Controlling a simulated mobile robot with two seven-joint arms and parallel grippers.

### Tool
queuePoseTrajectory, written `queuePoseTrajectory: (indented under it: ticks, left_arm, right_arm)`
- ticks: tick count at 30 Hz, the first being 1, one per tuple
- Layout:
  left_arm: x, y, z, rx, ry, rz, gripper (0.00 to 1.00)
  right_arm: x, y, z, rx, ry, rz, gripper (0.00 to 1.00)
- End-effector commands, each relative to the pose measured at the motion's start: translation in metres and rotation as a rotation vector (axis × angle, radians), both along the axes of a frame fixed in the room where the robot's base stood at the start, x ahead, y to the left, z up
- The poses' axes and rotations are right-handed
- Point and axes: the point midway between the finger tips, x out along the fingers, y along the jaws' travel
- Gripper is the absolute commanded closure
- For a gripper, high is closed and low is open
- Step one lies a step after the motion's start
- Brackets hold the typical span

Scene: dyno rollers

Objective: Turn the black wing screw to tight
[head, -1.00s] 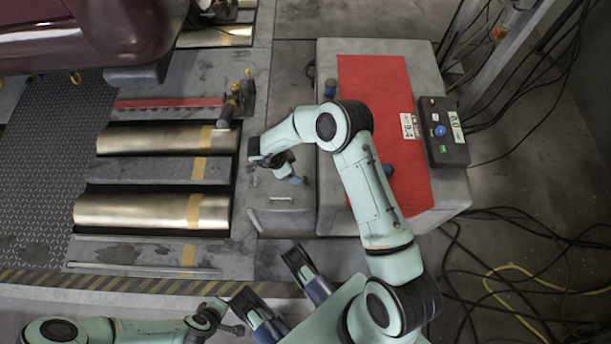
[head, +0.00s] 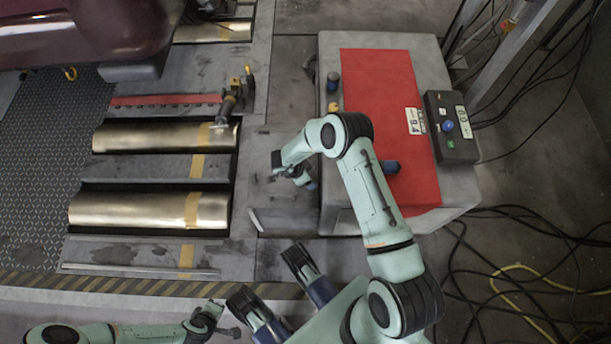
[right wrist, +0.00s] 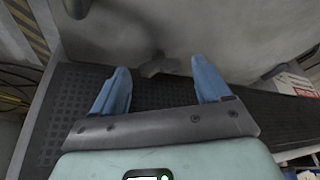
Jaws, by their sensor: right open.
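A dark wing-shaped screw (right wrist: 158,65) shows in the right wrist view, against a grey surface beyond the fingertips and between them. I cannot make it out in the head view, where my right arm covers that area. My right gripper (right wrist: 160,85) is open, its two blue fingers spread and apart from the screw. In the head view the right gripper (head: 307,181) is small and partly hidden, beside the grey cabinet's left side. My left gripper (head: 226,331) is low in the head view, away from the cabinet; its jaws are unclear.
The grey cabinet (head: 459,193) carries a red mat (head: 378,85) and a black control box (head: 450,127). Brass rollers (head: 150,209) lie at left. A dark rounded part (right wrist: 78,8) shows at the wrist view's top left. Cables (head: 520,270) run over the floor at right.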

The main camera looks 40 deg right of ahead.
Motion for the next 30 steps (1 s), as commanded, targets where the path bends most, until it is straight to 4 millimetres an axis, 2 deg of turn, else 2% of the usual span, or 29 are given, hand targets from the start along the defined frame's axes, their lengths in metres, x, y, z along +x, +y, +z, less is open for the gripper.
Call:
queuePoseTrajectory:
  ticks: [8, 9, 14, 23, 30]
  left_arm:
    - [-0.002, 0.000, -0.001, -0.001, 0.007, 0.001, 1.00]
    - [-0.002, 0.000, -0.001, -0.001, 0.007, 0.001, 1.00]
    - [-0.002, 0.000, -0.001, -0.001, 0.007, 0.001, 1.00]
    - [-0.003, 0.000, -0.003, -0.002, 0.012, 0.001, 1.00]
    - [-0.012, 0.001, -0.011, -0.003, 0.040, 0.002, 1.00]
  right_arm:
    - [0.000, -0.001, -0.002, 0.000, 0.000, 0.000, 0.23]
    - [0.000, -0.001, -0.002, 0.000, 0.000, 0.000, 0.27]
    - [0.000, -0.001, -0.002, 0.000, 0.000, 0.000, 0.79]
    - [0.000, -0.001, -0.002, 0.000, 0.000, -0.027, 0.80]
    - [0.002, -0.001, -0.003, 0.000, 0.000, -0.152, 0.79]
